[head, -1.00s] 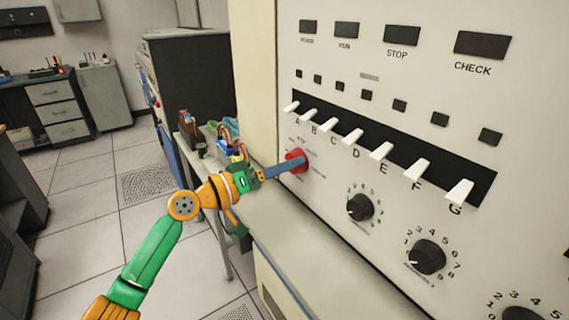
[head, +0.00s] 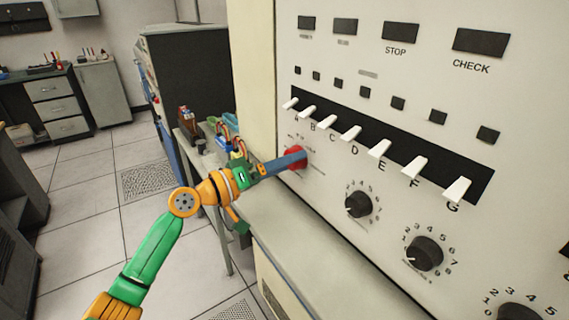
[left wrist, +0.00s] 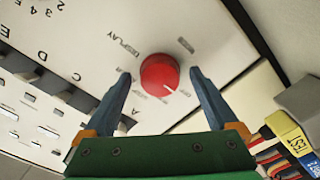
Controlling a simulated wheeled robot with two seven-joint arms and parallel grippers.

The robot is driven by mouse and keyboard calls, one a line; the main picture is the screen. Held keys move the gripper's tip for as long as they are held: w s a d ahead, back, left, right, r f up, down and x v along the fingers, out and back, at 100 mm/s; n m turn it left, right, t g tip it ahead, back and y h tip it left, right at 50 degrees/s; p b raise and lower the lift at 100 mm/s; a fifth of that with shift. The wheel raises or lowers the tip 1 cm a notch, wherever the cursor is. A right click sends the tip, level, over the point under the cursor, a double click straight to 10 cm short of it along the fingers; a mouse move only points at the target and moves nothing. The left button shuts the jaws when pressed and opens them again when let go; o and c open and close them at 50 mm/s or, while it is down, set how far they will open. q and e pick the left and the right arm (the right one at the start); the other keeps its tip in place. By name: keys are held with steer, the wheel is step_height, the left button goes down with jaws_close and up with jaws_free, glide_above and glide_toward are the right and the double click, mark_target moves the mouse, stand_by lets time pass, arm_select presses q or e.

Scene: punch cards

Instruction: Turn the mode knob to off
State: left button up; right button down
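The mode knob (left wrist: 159,74) is a round red knob on the pale panel. Its white pointer line points to the lower right in the left wrist view, among small printed labels, one reading DISPLAY. In the head view the red knob (head: 294,156) is partly hidden behind my gripper. My left gripper (left wrist: 160,77) is open, with one blue fingertip on each side of the knob and a small visible gap on both sides. In the head view the left gripper (head: 298,158) reaches the panel from the left. My right gripper is not in view.
A row of white lever switches (head: 380,149) runs above and right of the red knob. Black dials (head: 424,254) sit lower right. A pale ledge (head: 300,245) juts out below the panel. A side table with coloured items (head: 190,125) stands behind my arm.

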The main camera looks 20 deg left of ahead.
arm_select(q)
steer(key=b+v, duration=0.3)
steer(key=v, duration=0.4)
steer(key=shift+b, duration=0.3)
